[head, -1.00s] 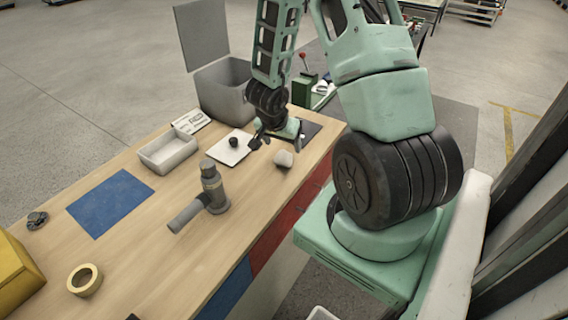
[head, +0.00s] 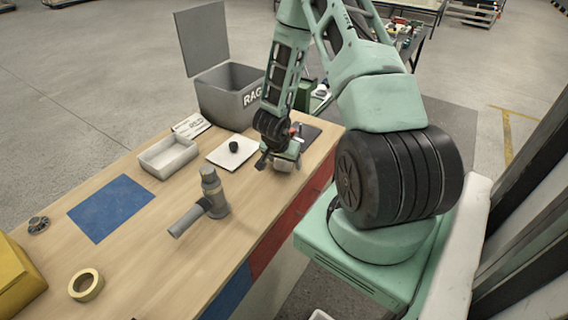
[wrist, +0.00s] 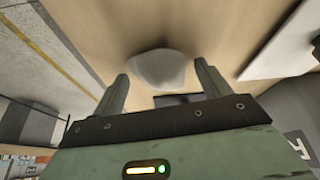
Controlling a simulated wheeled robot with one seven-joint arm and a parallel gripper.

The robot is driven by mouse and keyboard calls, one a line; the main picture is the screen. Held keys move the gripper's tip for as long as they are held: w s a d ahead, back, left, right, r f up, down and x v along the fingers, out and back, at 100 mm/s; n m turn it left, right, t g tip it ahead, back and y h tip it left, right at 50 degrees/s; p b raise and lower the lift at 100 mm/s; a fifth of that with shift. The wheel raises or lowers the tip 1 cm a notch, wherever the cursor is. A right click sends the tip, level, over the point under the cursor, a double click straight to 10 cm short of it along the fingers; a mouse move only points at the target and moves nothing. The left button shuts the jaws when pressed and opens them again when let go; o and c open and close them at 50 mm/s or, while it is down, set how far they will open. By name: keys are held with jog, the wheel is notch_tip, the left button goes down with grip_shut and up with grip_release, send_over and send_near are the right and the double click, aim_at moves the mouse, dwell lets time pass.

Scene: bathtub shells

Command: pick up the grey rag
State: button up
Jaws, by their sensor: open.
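The grey rag (wrist: 158,68) is a small, pale, crumpled lump on the wooden bench. In the wrist view it lies between and just beyond the two fingertips of my gripper (wrist: 161,76), with a gap on each side. In the head view my gripper (head: 281,161) is low over the right part of the bench, right at the rag (head: 283,167), whose upper part it hides. The fingers are open and hold nothing.
A white tile with a dark knob (head: 234,146) lies just left of my gripper. A grey pipe fitting (head: 213,193) stands nearer. A grey tray (head: 167,157) and an open grey bin marked "RAG" (head: 222,100) are behind left. A blue mat (head: 110,208) lies further left.

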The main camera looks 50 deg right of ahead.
jog(key=shift+c, duration=0.3)
jog(key=c, duration=1)
jog(key=shift+r, duration=0.1)
notch_tip(320, 180, up, 10)
jog(key=shift+f+p, duration=0.1)
jog(key=shift+p, duration=0.3)
jog(key=shift+o, duration=0.9)
jog(key=shift+c, duration=0.5)
